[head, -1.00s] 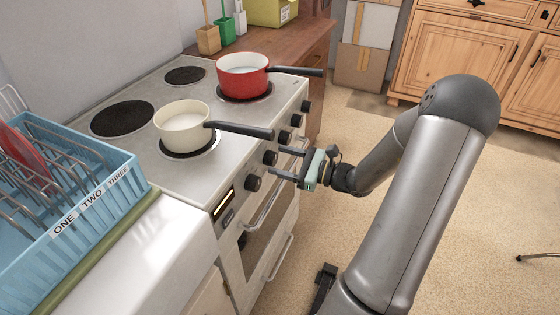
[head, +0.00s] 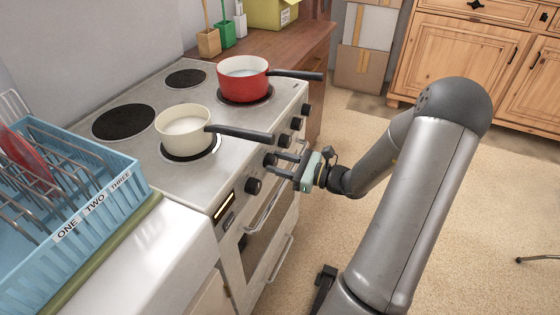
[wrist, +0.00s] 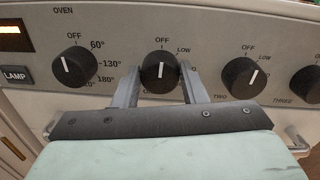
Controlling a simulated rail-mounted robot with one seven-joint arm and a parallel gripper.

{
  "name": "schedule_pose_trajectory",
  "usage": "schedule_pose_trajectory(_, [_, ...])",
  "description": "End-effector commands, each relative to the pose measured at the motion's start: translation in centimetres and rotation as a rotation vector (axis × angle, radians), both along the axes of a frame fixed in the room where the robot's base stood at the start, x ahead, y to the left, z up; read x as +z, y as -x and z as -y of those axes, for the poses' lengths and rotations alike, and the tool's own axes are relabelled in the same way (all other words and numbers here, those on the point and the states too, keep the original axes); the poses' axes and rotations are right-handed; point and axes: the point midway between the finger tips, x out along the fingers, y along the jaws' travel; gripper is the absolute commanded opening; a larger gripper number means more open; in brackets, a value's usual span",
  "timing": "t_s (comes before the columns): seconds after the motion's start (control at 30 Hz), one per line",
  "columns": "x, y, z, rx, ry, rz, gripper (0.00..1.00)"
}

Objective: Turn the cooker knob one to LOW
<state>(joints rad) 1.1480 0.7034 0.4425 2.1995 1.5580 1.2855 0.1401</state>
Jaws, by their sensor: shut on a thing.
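The cooker knob between my fingers is a round black knob (wrist: 160,71) with OFF above it and LOW at its upper right. Its white mark points about straight up, toward OFF. The label below it is mostly hidden by my gripper. My gripper (wrist: 158,78) has one finger on each side of this knob and is shut on it. In the head view, my gripper (head: 274,164) reaches the cooker's front panel, and the knob (head: 268,159) shows only partly by the fingertips. The cooker (head: 215,182) has a grey top.
The oven knob (wrist: 74,67) is to the left, and knob TWO (wrist: 243,76), its mark tilted right, is to the right. A cream pan (head: 170,137) and a red pan (head: 236,86) stand on hotplates, handles toward the front. A blue dish rack (head: 110,205) stands at left.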

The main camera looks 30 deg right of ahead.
Motion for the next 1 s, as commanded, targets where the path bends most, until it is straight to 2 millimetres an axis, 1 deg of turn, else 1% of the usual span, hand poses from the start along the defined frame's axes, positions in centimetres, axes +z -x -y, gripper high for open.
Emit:
schedule_pose_trajectory(0.03, [0.39, 0.03, -0.03, 0.001, -0.018, -0.016, 0.15])
schedule_pose_trajectory(0.23, [0.61, 0.02, -0.05, 0.002, -0.13, -0.101, 0.15])
schedule_pose_trajectory(0.7, [0.31, -0.03, 0.1, 0.001, -0.43, -0.333, 0.15])
schedule_pose_trajectory(1.0, [-0.01, -0.05, 0.16, 0.0, -0.543, -0.42, 0.15])
